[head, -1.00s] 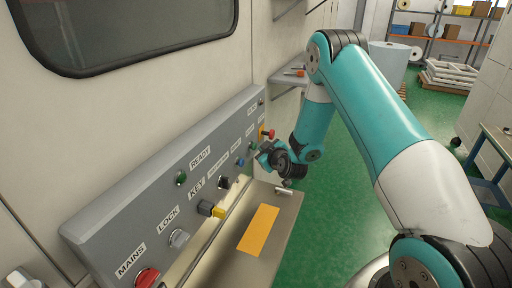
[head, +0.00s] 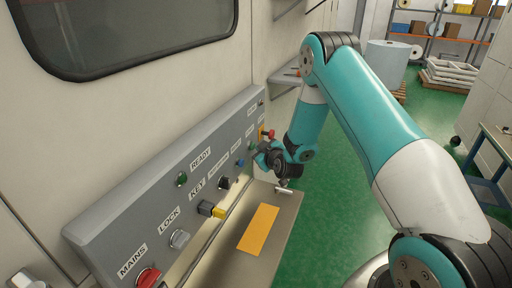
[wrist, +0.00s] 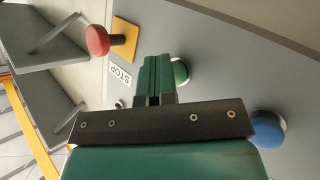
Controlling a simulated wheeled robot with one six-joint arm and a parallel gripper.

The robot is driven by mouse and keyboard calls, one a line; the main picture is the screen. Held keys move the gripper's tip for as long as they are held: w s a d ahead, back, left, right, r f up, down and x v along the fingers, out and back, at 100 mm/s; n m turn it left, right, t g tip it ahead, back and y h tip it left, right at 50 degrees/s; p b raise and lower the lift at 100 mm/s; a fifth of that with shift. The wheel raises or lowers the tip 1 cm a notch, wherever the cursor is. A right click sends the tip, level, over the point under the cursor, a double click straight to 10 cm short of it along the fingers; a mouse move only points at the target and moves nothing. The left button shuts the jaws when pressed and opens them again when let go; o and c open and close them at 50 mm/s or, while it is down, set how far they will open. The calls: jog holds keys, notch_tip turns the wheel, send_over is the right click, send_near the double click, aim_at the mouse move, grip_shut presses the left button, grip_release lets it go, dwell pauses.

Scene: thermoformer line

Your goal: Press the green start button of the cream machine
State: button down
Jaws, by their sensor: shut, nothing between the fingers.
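The cream machine (head: 150,110) fills the left of the head view, with a sloped grey control panel (head: 120,205) on its front. In the wrist view a green button (wrist: 180,72) sits on the panel, partly hidden behind my gripper. My gripper (wrist: 156,62) is shut and empty, its green fingertips just beside the button on the picture's left. I cannot tell whether they touch it. In the head view my gripper (head: 262,154) is at the far end of the panel and largely covers that area.
A red stop button (wrist: 97,40) on a yellow plate and a blue button (wrist: 267,130) flank the green one. Nearer on the panel are a black switch (head: 224,183), a lock knob (head: 180,239) and a red mains knob (head: 148,278). A ledge (head: 283,215) juts out below.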

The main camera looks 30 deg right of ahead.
jog(key=s+d+b, duration=0.1)
jog(key=b, duration=0.1)
jog(key=shift+s+b, duration=0.2)
jog(key=shift+b, duration=0.2)
dwell(0.3)
jog(key=s+d+b, duration=0.1)
jog(key=s+b, duration=0.1)
jog(key=b, duration=0.2)
jog(key=s+d+b, duration=0.2)
jog(key=b, duration=0.1)
jog(key=shift+d+b, duration=0.1)
jog(key=shift+b, duration=0.25)
dwell(0.7)
